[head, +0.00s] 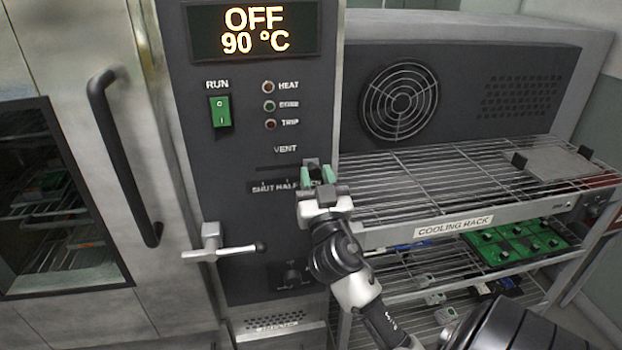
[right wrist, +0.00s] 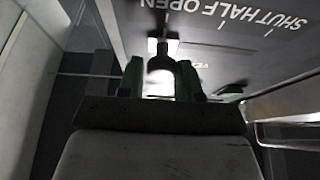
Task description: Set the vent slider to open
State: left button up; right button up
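The vent slider's dark knob (right wrist: 162,48) stands out from the oven's control panel. In the right wrist view it lies beside the OPEN end of the SHUT, HALF, OPEN scale (right wrist: 240,14). My right gripper (head: 317,177) is at the knob, its green fingertips (right wrist: 163,78) on either side of it. They look closed on it, with little or no gap. In the head view the gripper hides most of the knob and the OPEN end of the label (head: 272,187). The slot (head: 278,166) shows to the left. My left gripper is not in view.
The display (head: 252,30) reads OFF, 90 °C. A green RUN switch (head: 220,112) and a door latch handle (head: 222,244) are to the left. A wire cooling rack (head: 452,226) stands close at right, with a green board (head: 515,243) on a lower shelf.

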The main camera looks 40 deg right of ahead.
jog(key=o, duration=0.3)
jog(key=shift+s+d, duration=0.15)
jog(key=shift+d, duration=0.1)
jog(key=shift+o, duration=0.2)
jog(key=shift+a, duration=0.15)
jog(key=shift+s+a+f, duration=0.15)
jog(key=shift+s+f, duration=0.05)
jog(key=shift+f, duration=0.05)
jog(key=b+v, duration=0.4)
jog(key=v, duration=0.6)
jog(key=shift+b, duration=0.35)
